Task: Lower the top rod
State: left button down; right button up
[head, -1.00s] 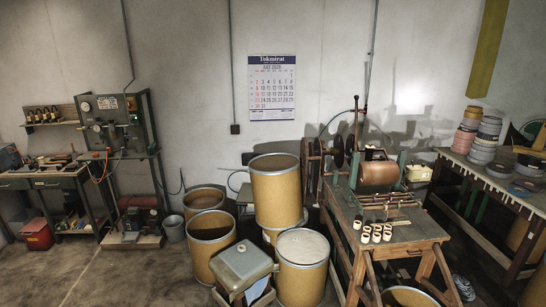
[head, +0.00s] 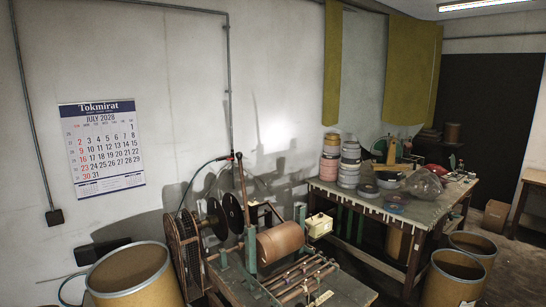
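The tape winding machine (head: 252,262) stands on a wooden bench at the bottom middle of the head view. It carries a copper-brown roll (head: 280,242) and black discs (head: 232,213) to its left. Several parallel rods (head: 296,279) lie in front of the roll. I cannot tell for certain which rod is the top one. Neither of my grippers is in view.
A tan drum (head: 132,280) stands left of the machine. A table (head: 385,208) with stacked tape rolls (head: 349,165) is to the right, and open drums (head: 452,278) stand at its near end. Bare floor (head: 520,265) shows at the far right.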

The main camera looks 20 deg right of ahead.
aim_at(239, 155)
jog(key=i+j+z, duration=0.2)
jog(key=i+z, duration=0.3)
jog(key=i+j+z, duration=0.5)
jog(key=l, duration=0.1)
